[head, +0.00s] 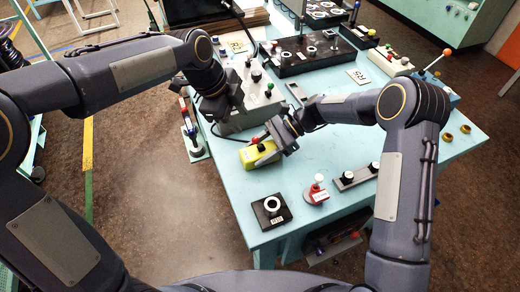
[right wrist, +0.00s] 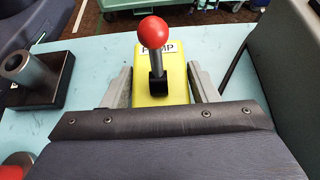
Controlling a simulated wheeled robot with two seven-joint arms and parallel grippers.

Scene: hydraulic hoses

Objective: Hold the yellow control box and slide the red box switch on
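The yellow control box (head: 260,157) lies at the table's left edge, with a cable at its far end. A red switch knob (head: 254,140) stands on it. In the right wrist view the yellow box (right wrist: 160,98) carries a "PUMP" label and a black lever with a red ball (right wrist: 153,32), which looks upright. My right gripper (head: 272,139) has one finger on each side of the box, appearing to touch it. My left gripper (head: 216,108) hangs over the left side of the grey console, apart from the yellow box. Its fingertips do not show clearly.
The grey console (head: 262,106) stands just behind the yellow box. A black ring block (head: 271,210), a red base with a white knob (head: 317,191) and a knobbed strip (head: 357,177) lie nearer. A narrow stand (head: 192,134) is left of the table.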

